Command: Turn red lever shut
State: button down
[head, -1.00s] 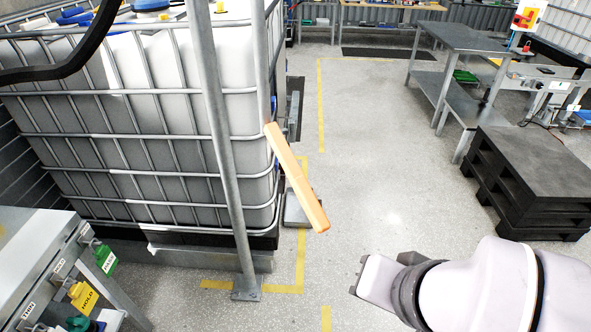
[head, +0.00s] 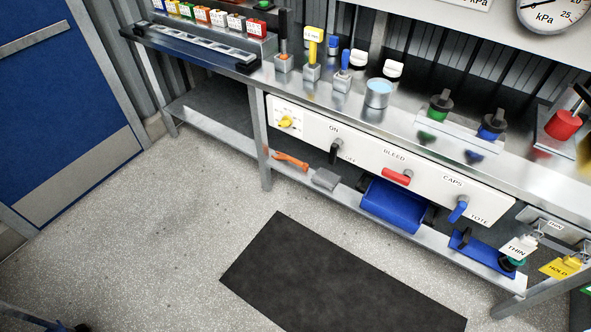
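The red lever (head: 397,177) sits on the white front panel (head: 310,141) below the bench top, under the word BLEED. Its handle points left from its pivot, lying roughly along the panel. A black lever (head: 335,152) is to its left by the ON and OFF marks and hangs downward. A blue lever (head: 458,210) is to its right between CAPS and TOTE and points down. My gripper is not in the current head view.
A metal bench (head: 330,93) carries several small levers, knobs and a cup (head: 377,93). Its lower shelf holds a blue bin (head: 393,203) and tools. A dark mat (head: 325,277) lies on the floor in front. THIN and HOLD tags (head: 560,267) hang at the right.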

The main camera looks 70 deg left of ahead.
aim_at(404, 179)
jog(key=u, duration=1.6)
jog(key=i+j, duration=0.3)
jog(key=j, duration=0.15)
jog(key=i+j+u, duration=0.1)
jog(key=i+j, duration=0.2)
jog(key=j, duration=0.15)
